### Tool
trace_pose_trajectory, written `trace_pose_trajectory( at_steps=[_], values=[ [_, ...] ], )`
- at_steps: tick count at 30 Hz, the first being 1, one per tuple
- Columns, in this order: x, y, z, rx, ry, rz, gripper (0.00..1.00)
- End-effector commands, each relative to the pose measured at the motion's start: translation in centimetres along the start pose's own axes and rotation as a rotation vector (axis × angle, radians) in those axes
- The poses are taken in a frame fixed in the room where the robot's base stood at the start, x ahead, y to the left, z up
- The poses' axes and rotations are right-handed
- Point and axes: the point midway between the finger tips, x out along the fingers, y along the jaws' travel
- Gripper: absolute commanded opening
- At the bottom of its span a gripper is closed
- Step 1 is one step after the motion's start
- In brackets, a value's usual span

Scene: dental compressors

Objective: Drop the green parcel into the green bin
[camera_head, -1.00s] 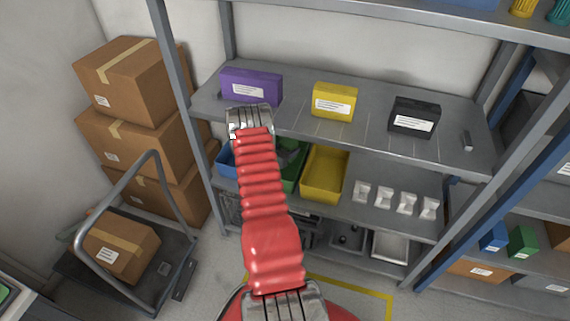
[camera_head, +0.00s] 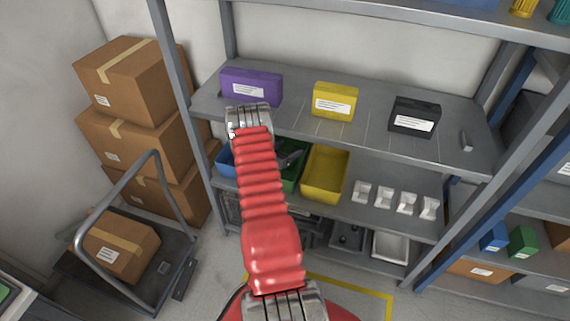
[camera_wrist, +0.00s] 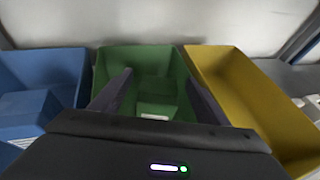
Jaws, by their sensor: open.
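The green bin (camera_wrist: 140,60) stands between the blue and yellow bins on the middle shelf. In the head view it (camera_head: 294,178) is partly hidden behind my arm. The green parcel (camera_wrist: 157,108) lies low inside the green bin, with a white label showing; its lower part is hidden by my gripper's body. My gripper (camera_wrist: 160,88) is open, with its two dark fingers spread over the green bin and apart from the parcel. In the head view one dark finger shows above the bin.
The blue bin (camera_wrist: 70,65) holds a blue box. The yellow bin (camera_head: 325,174) looks empty. Purple (camera_head: 250,86), yellow (camera_head: 335,101) and black (camera_head: 414,117) boxes stand on the shelf above. A grey upright (camera_head: 181,95) is left of my arm.

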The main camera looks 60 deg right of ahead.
Motion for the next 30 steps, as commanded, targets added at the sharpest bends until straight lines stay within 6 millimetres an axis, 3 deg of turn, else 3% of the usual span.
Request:
trace_pose_trajectory(
  at_steps=[5, 21, 30],
  values=[
    [-1.9, 0.1, 0.1, -0.001, 0.000, 0.002, 0.69],
    [-10.9, 0.1, 0.0, -0.001, -0.001, 0.002, 0.69],
    [-13.2, 0.1, -0.1, 0.000, -0.001, 0.000, 0.69]
  ],
)
